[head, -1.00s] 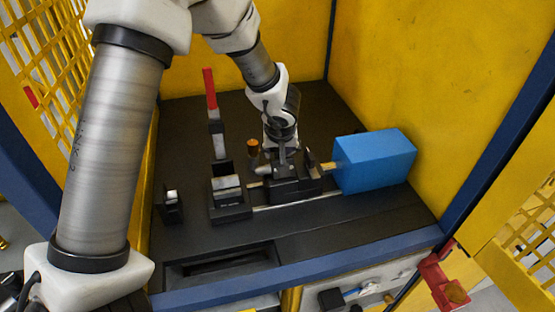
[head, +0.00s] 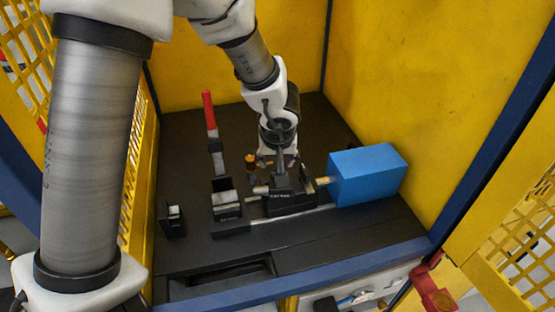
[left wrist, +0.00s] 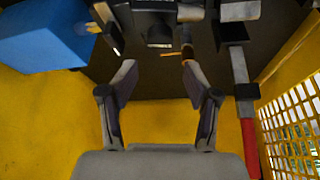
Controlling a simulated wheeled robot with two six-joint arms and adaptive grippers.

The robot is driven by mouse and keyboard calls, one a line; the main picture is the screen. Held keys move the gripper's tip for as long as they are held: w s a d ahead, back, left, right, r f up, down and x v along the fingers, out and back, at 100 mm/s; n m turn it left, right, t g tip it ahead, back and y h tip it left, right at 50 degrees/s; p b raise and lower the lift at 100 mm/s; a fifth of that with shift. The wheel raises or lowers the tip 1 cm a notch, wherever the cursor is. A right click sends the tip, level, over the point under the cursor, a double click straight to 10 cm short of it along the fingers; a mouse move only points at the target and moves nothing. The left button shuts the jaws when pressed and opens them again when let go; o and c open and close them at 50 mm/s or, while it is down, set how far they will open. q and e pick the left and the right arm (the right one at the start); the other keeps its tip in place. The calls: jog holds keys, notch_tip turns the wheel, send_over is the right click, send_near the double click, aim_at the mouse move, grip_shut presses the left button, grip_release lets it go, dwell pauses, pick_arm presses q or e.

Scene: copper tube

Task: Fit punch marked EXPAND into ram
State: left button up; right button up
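The blue box-shaped ram body (head: 368,174) stands at the right of the dark bench; a short brass-coloured rod (head: 325,181) runs from it to a black block (head: 290,200). A pale rod end (head: 260,189) sticks out of the block's left side. My left gripper (head: 280,162) is above and behind this block. In the left wrist view its fingers (left wrist: 157,65) are spread apart with nothing between them. A small orange-topped post (head: 250,160) stands left of the gripper. I cannot read any EXPAND marking or tell which piece is the punch. My right gripper is out of view.
A small black bracket (head: 172,221) is further left. Yellow walls enclose the back and sides. The front of the bench (head: 340,235) is clear.

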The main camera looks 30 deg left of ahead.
pick_arm(q)
jog(key=shift+o, duration=0.5)
jog(key=shift+a+r, duration=0.1)
jog(key=shift+r, duration=0.2)
jog(key=shift+n, duration=0.3)
jog(key=shift+w+n, duration=0.25)
jog(key=shift+n, duration=0.65)
jog(key=w+d+n+t+h, duration=0.1)
jog(key=d+n+h, duration=0.1)
jog(key=d+h, duration=0.3)
jog(key=s+a+f+m+y+b, duration=0.25)
jog(key=a+m+y, duration=0.2)
jog(key=m, duration=0.25)
jog(key=shift+g, duration=0.3)
jog(key=x, duration=0.2)
jog(key=b+x, duration=0.1)
jog(key=x, duration=0.2)
jog(key=shift+w+a, duration=0.1)
jog(key=shift+w, duration=0.2)
jog(key=shift+s+r, duration=0.1)
grip_shut()
